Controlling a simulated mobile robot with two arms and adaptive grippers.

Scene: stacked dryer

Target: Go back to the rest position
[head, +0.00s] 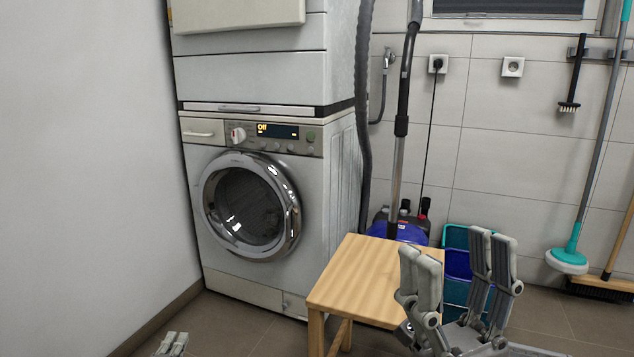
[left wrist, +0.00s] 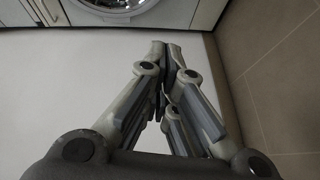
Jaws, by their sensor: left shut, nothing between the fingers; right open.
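My left gripper (head: 172,344) shows only its fingertips at the bottom edge of the head view, low over the floor in front of the washing machine (head: 318,190). In the left wrist view the left gripper (left wrist: 168,50) is shut with nothing between its fingers. My right gripper (head: 458,262) is open and empty at the lower right of the head view, in front of the wooden stool. The machine's round door (head: 248,205) is closed and its display reads "Off". The door's lower part also shows at the top of the left wrist view (left wrist: 112,6).
A wooden stool (head: 365,275) stands right of the machine, close to my right gripper. Behind it are a blue vacuum cleaner (head: 400,232) and teal and blue buckets (head: 455,237). A white wall (head: 85,150) bounds the left. Brooms and a mop hang or stand at the right wall.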

